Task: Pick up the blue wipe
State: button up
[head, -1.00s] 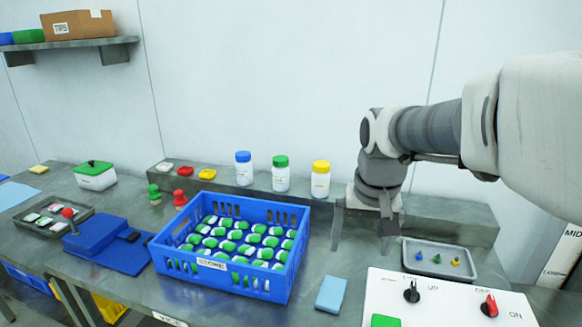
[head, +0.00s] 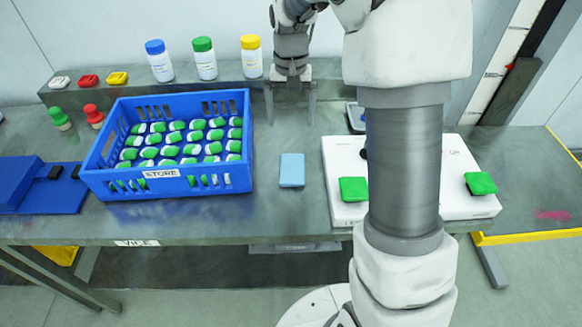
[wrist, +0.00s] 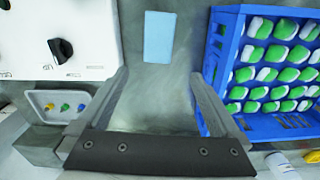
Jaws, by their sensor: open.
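The blue wipe (head: 292,170) is a light blue flat rectangle lying on the grey bench, between the blue crate and the white panel. It also shows in the wrist view (wrist: 159,37), at the top middle beyond my fingertips. My gripper (head: 291,108) points down above the back of the bench, behind the wipe and apart from it. In the wrist view my gripper (wrist: 160,82) has its two fingers wide apart with nothing between them. The whole wipe is in plain sight in the head view.
A blue crate (head: 165,182) of green and white packs stands left of the wipe. A white panel (head: 333,210) with green buttons lies to its right, partly hidden by my arm. Bottles (head: 205,58) stand on the back ledge. The bench around the wipe is clear.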

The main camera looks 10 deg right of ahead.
send_over(292, 163)
notch_tip(292, 163, down, 10)
jog(key=shift+s+a+f+b, duration=0.1)
jog(key=shift+a+b, duration=0.05)
jog(key=shift+b, duration=0.2)
notch_tip(292, 163, down, 5)
jog(key=shift+f, duration=0.15)
jog(key=c, duration=1.1)
jog(key=shift+c, duration=0.2)
jog(key=shift+r, duration=0.5)
jog(key=r, duration=0.2)
jog(key=d+r, duration=0.1)
jog(key=shift+r, duration=0.4)
jog(key=s+d+r, duration=0.1)
jog(key=d+r, duration=0.1)
jog(key=d, duration=0.1)
jog(key=d+r, duration=0.2)
jog(key=d, duration=0.2)
jog(key=s+d+r, duration=0.1)
jog(key=d+r, duration=0.1)
jog(key=d, duration=0.1)
jog(key=shift+s+d+r, duration=0.15)
jog(key=shift+s+d, duration=0.2)
jog(key=shift+d, duration=0.05)
